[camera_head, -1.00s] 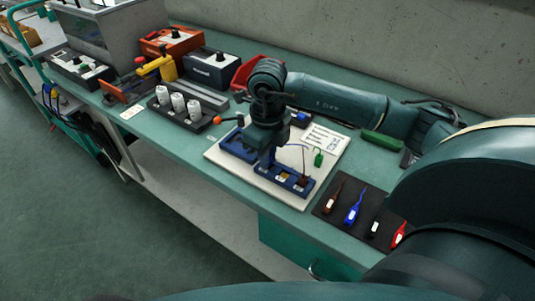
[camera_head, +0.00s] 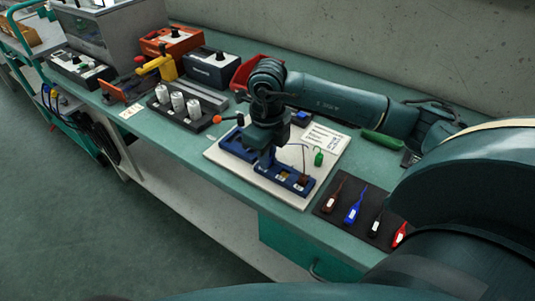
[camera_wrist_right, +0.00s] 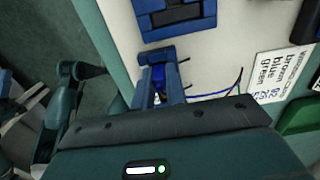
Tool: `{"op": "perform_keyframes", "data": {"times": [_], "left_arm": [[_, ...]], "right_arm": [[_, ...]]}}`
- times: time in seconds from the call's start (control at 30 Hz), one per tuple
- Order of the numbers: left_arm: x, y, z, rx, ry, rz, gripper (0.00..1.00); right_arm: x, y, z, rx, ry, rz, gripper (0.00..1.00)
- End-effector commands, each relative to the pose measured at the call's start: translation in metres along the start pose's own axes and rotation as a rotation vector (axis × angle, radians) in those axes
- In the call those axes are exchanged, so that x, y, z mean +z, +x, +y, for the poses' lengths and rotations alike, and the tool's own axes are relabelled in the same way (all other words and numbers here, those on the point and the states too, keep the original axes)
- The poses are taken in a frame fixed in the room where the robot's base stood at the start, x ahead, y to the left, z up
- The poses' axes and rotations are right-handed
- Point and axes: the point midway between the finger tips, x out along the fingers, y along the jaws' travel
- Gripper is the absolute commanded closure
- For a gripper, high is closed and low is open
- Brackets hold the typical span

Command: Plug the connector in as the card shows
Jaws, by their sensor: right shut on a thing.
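My right gripper (camera_head: 266,162) points down over the blue socket block (camera_head: 270,178) on a pale board (camera_head: 225,157). In the right wrist view its fingers (camera_wrist_right: 160,88) are shut on a blue connector (camera_wrist_right: 158,76), with a thin blue wire running off to the right. The fingers hide the connector's tip, so I cannot tell whether it sits in a socket. A brown connector (camera_head: 303,181) stands at the block's right end. A green connector (camera_head: 319,158) lies on the board. The card (camera_head: 324,138) lists brown, blue, green in the right wrist view (camera_wrist_right: 282,75).
A dark mat (camera_head: 340,210) at the right holds several tagged connectors, among them brown, blue and red ones. A green object (camera_head: 381,143) lies behind it. A rack with white cylinders (camera_head: 178,103), boxes and a red bin (camera_head: 246,72) stand to the left and back.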

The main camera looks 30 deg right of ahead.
Motion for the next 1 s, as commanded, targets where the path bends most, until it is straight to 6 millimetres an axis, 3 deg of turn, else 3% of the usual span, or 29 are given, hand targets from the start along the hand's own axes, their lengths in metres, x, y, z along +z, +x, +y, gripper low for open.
{"op": "perform_keyframes", "data": {"times": [0.2, 0.23, 0.33, 0.67, 1.0], "left_arm": [[0.0, 0.0, 0.0, 0.001, 0.0, 0.0, 0.64], [0.0, 0.0, 0.0, 0.001, 0.0, 0.0, 0.64], [0.0, 0.0, 0.0, 0.001, 0.0, 0.0, 0.64], [-0.001, 0.0, 0.001, 0.001, 0.0, 0.0, 0.64], [-0.009, -0.005, 0.002, 0.001, 0.0, 0.0, 0.64]], "right_arm": [[-0.001, 0.002, 0.0, 0.001, 0.0, 0.003, 1.0], [-0.001, 0.002, 0.0, 0.001, 0.0, 0.003, 0.84], [-0.001, 0.002, 0.001, 0.002, 0.0, 0.004, 0.77], [-0.001, 0.001, 0.003, 0.006, -0.004, 0.005, 0.77], [0.0, -0.014, 0.001, 0.002, -0.001, 0.003, 0.77]]}}
